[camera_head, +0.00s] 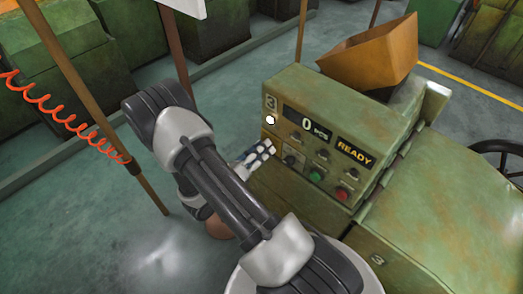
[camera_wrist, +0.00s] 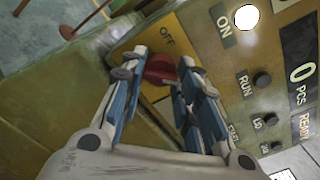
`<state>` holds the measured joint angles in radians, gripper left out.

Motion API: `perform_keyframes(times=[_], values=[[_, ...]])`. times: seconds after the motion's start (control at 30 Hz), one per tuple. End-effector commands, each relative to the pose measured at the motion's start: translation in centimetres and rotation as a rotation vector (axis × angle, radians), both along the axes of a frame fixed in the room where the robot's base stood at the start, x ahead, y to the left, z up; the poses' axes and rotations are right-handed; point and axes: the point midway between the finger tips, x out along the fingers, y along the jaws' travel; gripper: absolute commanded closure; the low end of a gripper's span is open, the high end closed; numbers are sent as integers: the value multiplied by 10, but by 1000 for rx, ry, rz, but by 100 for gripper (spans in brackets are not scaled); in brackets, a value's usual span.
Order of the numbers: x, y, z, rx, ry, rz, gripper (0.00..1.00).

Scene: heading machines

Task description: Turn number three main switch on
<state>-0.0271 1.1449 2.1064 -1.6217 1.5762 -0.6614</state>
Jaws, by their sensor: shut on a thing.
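The number three machine's control box (camera_head: 322,105) is green, with a "3" label, a "0" display and a "READY" display. The main switch is a red rotary knob (camera_wrist: 160,69) on a yellow plate (camera_wrist: 166,42) marked OFF and ON. My gripper (camera_wrist: 158,66) is shut on the knob, one finger on each side, hiding part of it. In the head view my gripper (camera_head: 262,152) is at the box's lower left front, and the knob is hidden there. A round white lamp (camera_wrist: 246,17) near the ON label glows; it also shows in the head view (camera_head: 270,120).
A RUN knob (camera_wrist: 262,80) and other small knobs sit beside the main switch. A green button (camera_head: 316,174) and a red button (camera_head: 342,194) are lower on the panel. An orange-brown bin (camera_head: 370,55) stands on top. A brown post (camera_head: 100,115) stands left of my arm.

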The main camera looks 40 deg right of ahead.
Motion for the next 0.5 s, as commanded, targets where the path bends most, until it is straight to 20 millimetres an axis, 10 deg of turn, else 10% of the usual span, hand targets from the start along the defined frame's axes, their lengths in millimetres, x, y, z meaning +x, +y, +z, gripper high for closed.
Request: perform_keyframes(times=[0.3,0.33,0.5], values=[[0,0,0,0,-3,0,95],[0,0,0,0,-3,0,70],[0,0,0,0,-2,0,59]])
